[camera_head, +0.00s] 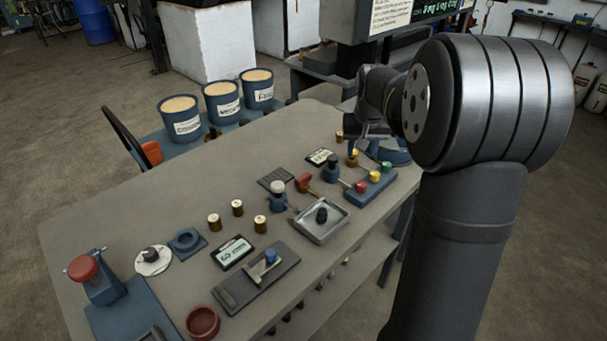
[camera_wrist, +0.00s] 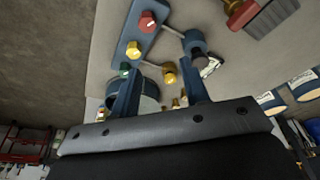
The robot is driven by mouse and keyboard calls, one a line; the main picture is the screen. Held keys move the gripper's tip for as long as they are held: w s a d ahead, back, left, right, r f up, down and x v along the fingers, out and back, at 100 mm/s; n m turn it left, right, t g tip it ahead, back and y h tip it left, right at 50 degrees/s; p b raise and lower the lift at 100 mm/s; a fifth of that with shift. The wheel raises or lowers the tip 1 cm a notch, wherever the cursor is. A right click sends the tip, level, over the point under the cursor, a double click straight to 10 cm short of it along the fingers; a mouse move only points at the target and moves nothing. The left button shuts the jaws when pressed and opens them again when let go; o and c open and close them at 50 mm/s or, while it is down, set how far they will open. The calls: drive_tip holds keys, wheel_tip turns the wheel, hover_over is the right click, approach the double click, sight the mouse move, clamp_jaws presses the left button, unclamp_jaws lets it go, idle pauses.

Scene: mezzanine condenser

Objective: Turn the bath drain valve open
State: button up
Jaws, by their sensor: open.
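Several small valves and knobs stand on the grey bench, and I cannot read a label that marks the bath drain valve. A blue block (camera_head: 377,189) carries red (camera_head: 361,187), yellow (camera_head: 375,176) and green (camera_head: 386,166) knobs; in the wrist view the block (camera_wrist: 128,35) is upper left. A separate yellow knob (camera_head: 352,159) stands behind it, and in the wrist view this knob (camera_wrist: 170,73) shows between my fingers, with no visible contact. My gripper (camera_wrist: 161,80) is open and empty, low over the bench's far right part (camera_head: 367,147). A round blue vessel (camera_head: 397,152) is partly hidden by my arm.
A blue fitting with a black top (camera_head: 331,168) and a red-handled piece (camera_head: 304,182) stand close to the left. A metal tray (camera_head: 338,224) lies in front. Three labelled blue pails (camera_head: 221,102) stand behind the bench. Bare bench surface lies at the left rear.

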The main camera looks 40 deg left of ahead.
sight(304, 176)
drive_tip(key=s+a+r+m+g+h, duration=0.1)
drive_tip(key=s+a+r+m, duration=0.1)
drive_tip(key=s+a+m, duration=0.35)
drive_tip(key=s+a+r+m+g+h, duration=0.1)
drive_tip(key=s+a+r+m, duration=0.15)
drive_tip(key=a, duration=0.55)
drive_tip(key=shift+m, duration=0.3)
drive_tip(key=f, duration=1.7)
drive_tip(key=shift+w+a, duration=0.1)
drive_tip(key=shift+w, duration=0.2)
drive_tip(key=shift+r, duration=0.1)
clamp_jaws()
